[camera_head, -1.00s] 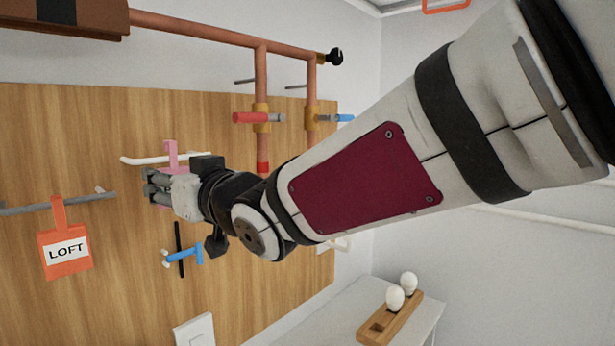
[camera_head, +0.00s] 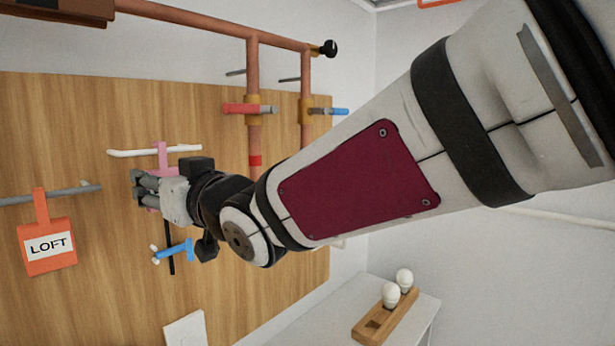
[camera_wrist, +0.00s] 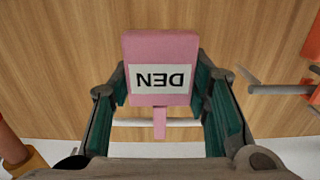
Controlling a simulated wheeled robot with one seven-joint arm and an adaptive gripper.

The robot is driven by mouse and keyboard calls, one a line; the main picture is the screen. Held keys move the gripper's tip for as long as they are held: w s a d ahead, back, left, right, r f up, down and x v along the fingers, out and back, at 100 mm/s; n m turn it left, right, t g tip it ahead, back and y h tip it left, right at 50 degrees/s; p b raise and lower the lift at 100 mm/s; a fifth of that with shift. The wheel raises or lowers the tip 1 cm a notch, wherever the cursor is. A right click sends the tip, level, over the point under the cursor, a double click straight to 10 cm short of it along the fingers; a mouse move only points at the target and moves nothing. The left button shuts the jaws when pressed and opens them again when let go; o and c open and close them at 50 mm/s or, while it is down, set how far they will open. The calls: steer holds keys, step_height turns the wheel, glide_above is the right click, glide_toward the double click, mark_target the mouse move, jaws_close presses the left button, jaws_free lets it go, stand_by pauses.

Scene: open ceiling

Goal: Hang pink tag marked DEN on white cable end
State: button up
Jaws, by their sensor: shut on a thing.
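The pink tag (camera_wrist: 160,52) shows in the wrist view with its white DEN label upside down, held between the two fingers of my gripper (camera_wrist: 162,85). Its narrow strap points down in that view and crosses the white cable (camera_wrist: 185,123). In the head view the strap of the pink tag (camera_head: 161,156) rises above my gripper (camera_head: 140,188), which covers most of the tag. The strap meets the white cable (camera_head: 190,149) there. I cannot tell whether the strap's loop is around the cable or only in front of it.
An orange LOFT tag (camera_head: 47,246) hangs on a grey cable (camera_head: 35,198) at left. A blue-handled valve (camera_head: 175,251) sits below my gripper. Copper pipes with a red-handled valve (camera_head: 243,108) stand above right. A wooden holder with bulbs (camera_head: 375,324) is at lower right.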

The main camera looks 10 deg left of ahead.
steer(key=o, duration=1.2)
steer(key=v, duration=1.2)
steer(key=w+d+f+m+t+h, duration=0.2)
steer(key=w+d+h, duration=0.15)
steer(key=d, duration=0.45)
steer(key=w+d+f+m+t+h, duration=0.1)
steer(key=w+d+f+m+h, duration=0.2)
steer(key=d, duration=0.5)
steer(key=w+d+f+m+t+h, duration=0.1)
steer(key=d+m+t+h, duration=0.1)
steer(key=d+h, duration=0.45)
steer(key=s+d+f+m+g+h, duration=0.2)
steer(key=s+d+f, duration=0.15)
steer(key=d, duration=0.35)
steer(key=s+d+f+m+g+h, duration=0.1)
steer(key=s+d+f+m+g, duration=0.2)
steer(key=d, duration=0.5)
steer(key=s+d+f+g, duration=0.1)
steer(key=s+f, duration=0.1)
steer(key=s, duration=0.1)
steer(key=s+d+f+g, duration=0.1)
steer(key=s, duration=0.2)
steer(key=s+d+f, duration=0.1)
steer(key=s+f, duration=0.1)
steer(key=s, duration=0.2)
steer(key=shift+d+f+m+g, duration=0.25)
steer(key=shift+f+m+g, duration=0.05)
steer(key=shift+f+g, duration=0.1)
